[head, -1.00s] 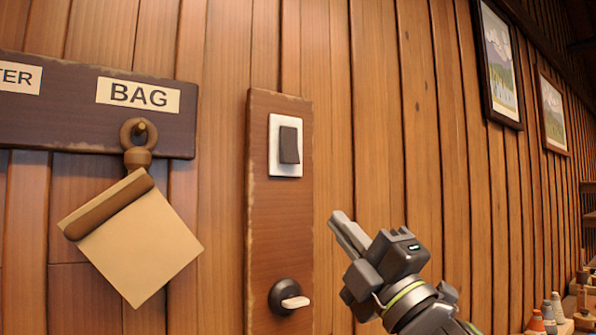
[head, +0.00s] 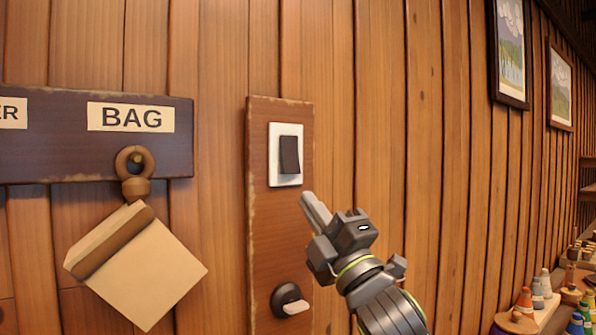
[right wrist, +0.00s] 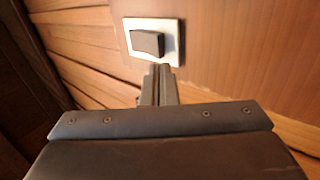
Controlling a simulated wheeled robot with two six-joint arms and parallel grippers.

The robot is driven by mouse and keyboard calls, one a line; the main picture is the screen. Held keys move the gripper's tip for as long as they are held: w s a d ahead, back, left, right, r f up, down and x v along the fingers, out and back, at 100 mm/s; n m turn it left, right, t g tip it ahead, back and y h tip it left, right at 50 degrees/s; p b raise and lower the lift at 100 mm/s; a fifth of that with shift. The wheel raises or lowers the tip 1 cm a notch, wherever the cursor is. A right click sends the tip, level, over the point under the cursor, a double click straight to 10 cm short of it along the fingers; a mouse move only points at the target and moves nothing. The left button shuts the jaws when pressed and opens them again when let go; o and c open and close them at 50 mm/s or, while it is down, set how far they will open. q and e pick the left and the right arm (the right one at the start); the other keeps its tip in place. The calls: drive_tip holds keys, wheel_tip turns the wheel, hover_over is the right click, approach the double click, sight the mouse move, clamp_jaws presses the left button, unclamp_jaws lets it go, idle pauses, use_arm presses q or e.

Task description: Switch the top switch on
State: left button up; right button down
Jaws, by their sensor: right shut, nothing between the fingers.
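The top switch (head: 289,155) is a dark rocker in a white plate, mounted high on a vertical wooden board (head: 262,225) on the wall. In the head view my right gripper (head: 308,197) is shut and empty, with its fingertips just below and to the right of the switch plate. In the right wrist view the switch (right wrist: 147,43) is just ahead of the shut fingertips (right wrist: 160,68). I cannot tell whether they touch the plate. A lower switch (head: 287,300), a round dark base with a pale lever, sits at the bottom of the same board. My left gripper is not in view.
A dark rack board (head: 60,150) with a BAG label (head: 130,117) is at the left, with a tan bag (head: 140,265) hanging below a ring. Framed pictures (head: 510,55) hang at the right. Shelves with several turned spools (head: 525,303) stand at the lower right.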

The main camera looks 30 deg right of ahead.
sight(290, 174)
drive_tip(key=p+x, duration=0.2)
drive_tip(key=x, duration=0.2)
drive_tip(key=shift+w+r, duration=0.2)
drive_tip(key=shift+r, duration=0.15)
drive_tip(key=shift+w, duration=0.15)
